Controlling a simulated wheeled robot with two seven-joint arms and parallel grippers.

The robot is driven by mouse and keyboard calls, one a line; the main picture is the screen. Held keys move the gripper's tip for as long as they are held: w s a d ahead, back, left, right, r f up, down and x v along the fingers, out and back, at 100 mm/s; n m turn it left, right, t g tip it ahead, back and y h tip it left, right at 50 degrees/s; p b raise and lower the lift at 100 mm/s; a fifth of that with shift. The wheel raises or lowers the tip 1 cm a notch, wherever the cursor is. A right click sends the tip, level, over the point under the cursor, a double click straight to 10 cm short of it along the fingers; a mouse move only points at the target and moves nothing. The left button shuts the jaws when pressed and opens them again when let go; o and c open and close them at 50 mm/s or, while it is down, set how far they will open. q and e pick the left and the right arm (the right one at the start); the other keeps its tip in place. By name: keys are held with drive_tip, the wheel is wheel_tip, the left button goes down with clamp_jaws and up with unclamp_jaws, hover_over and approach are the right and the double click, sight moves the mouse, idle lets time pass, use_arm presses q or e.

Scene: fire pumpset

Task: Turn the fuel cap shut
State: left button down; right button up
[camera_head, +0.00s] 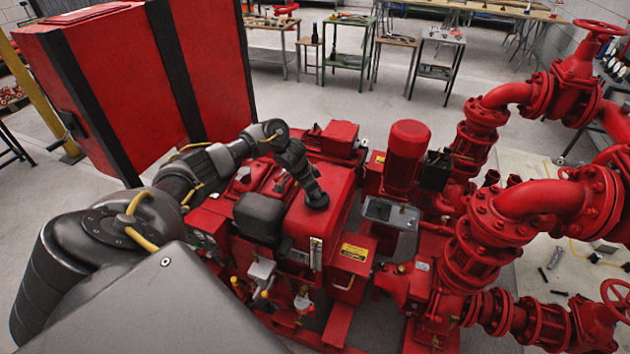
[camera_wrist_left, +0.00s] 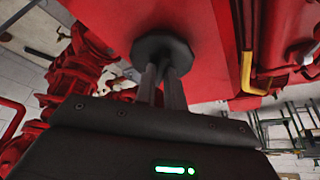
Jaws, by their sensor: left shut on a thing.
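The fuel cap (camera_head: 317,200) is a dark, faceted round cap on top of the red fuel tank (camera_head: 325,230) of the pumpset. In the left wrist view the cap (camera_wrist_left: 162,48) shows large, seated against the red tank surface. My left gripper (camera_head: 309,189) reaches the cap from above; its two fingers (camera_wrist_left: 163,78) are close together and shut on the cap's middle part. The grip point itself is partly hidden by the fingers and the cap's rim. My right gripper shows in neither view.
Red pipes and flanges (camera_head: 525,215) and a red motor (camera_head: 406,155) stand right of the tank. A big red cabinet (camera_head: 140,85) rises at the back left, close to my left arm. Workbenches (camera_head: 345,50) line the back, with free grey floor before them.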

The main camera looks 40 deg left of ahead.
use_arm(q)
drive_tip(key=m+b, duration=0.1)
drive_tip(key=m+h, duration=0.1)
drive_tip(key=shift+w+a+f+m+g+b, duration=0.2)
drive_tip(key=shift+m+g+b, duration=0.1)
drive_tip(key=shift+m+b, duration=0.1)
drive_tip(key=m+b, duration=0.2)
drive_tip(key=shift+m+g+h, duration=0.3)
drive_tip(key=shift+g, duration=0.1)
drive_tip(key=shift+r+m+g+b, duration=0.1)
drive_tip(key=shift+m+g+b, duration=0.2)
drive_tip(key=shift+m+b, duration=0.3)
drive_tip(key=shift+w+m+g+h, duration=0.1)
drive_tip(key=shift+m+g+h, duration=0.2)
drive_tip(key=shift+m, duration=0.7)
drive_tip(key=shift+r+m+b, duration=0.1)
drive_tip(key=shift+m+b, duration=0.2)
drive_tip(key=c, duration=1.5)
unclamp_jaws()
